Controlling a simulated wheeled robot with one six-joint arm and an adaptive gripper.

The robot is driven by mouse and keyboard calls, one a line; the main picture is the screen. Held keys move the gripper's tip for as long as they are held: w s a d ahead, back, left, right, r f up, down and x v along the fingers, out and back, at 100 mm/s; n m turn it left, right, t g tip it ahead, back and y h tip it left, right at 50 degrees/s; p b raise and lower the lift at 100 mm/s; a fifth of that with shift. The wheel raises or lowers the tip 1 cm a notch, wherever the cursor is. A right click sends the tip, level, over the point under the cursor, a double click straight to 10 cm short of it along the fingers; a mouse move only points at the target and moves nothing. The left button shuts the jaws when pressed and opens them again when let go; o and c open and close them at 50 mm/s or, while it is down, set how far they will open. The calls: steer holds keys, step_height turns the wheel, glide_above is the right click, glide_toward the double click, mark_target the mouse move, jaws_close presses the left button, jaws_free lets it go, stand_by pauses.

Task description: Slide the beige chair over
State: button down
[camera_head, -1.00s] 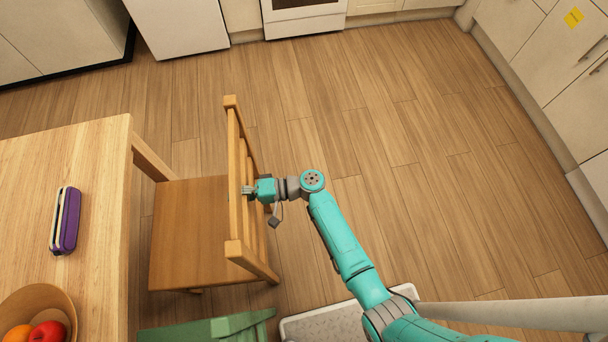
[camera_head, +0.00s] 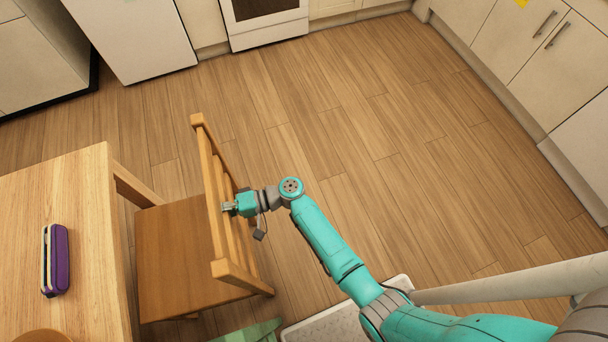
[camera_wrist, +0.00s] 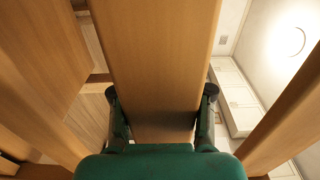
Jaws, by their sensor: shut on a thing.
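The beige wooden chair (camera_head: 176,255) stands at the right side of the table, its seat partly beside the table edge and its slatted back facing my arm. My gripper (camera_head: 228,207) is at the chair back, at about mid-height of the picture. In the wrist view, my gripper's two dark green fingers (camera_wrist: 162,115) are on either side of a wide wooden back slat (camera_wrist: 155,50), shut on it. The far faces of the slat and the fingertips' inner contact are partly hidden.
The wooden table (camera_head: 60,190) stands at the left with a purple case (camera_head: 56,260) on it. A green striped thing (camera_head: 250,332) lies at the bottom. Open wood floor (camera_head: 370,140) spreads to the right, bounded by cabinets (camera_head: 515,45) and a white oven (camera_head: 265,20).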

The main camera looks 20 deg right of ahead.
steer(key=shift+s+a+f, duration=0.1)
steer(key=shift+s+f, duration=0.1)
steer(key=c, duration=0.6)
jaws_free()
steer(key=shift+o, duration=1.4)
steer(key=shift+w, duration=0.1)
steer(key=shift+r, duration=0.1)
steer(key=s+d, duration=0.1)
steer(key=d, duration=1.1)
steer(key=shift+s+d, duration=0.1)
steer(key=shift+d, duration=0.05)
